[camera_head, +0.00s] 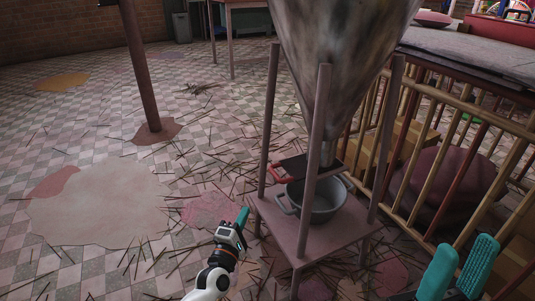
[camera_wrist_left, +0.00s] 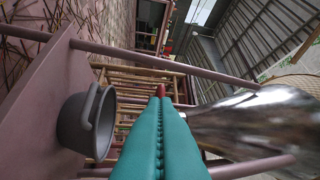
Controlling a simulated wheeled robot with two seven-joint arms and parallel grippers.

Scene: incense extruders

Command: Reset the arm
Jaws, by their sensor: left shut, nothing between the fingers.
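My left gripper (camera_head: 243,216) has teal fingers and is in front of the metal stand, to the left of the grey pot (camera_head: 322,205). In the left wrist view its fingers (camera_wrist_left: 160,95) are pressed together with nothing between them. A small red tip shows just beyond the fingertips there; I cannot tell if they touch it. The pot also shows in the left wrist view (camera_wrist_left: 88,122), left of the fingers and apart from them. My right gripper (camera_head: 462,258) is at the lower right, its two teal fingers spread apart and empty.
A large metal funnel (camera_head: 340,45) hangs above the pot, with a dark plate and red handle (camera_head: 283,173) below its outlet. The pink stand (camera_head: 275,222) has upright posts. A wooden-barred crate (camera_head: 440,140) stands right. Sticks litter the tiled floor, which is open at left.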

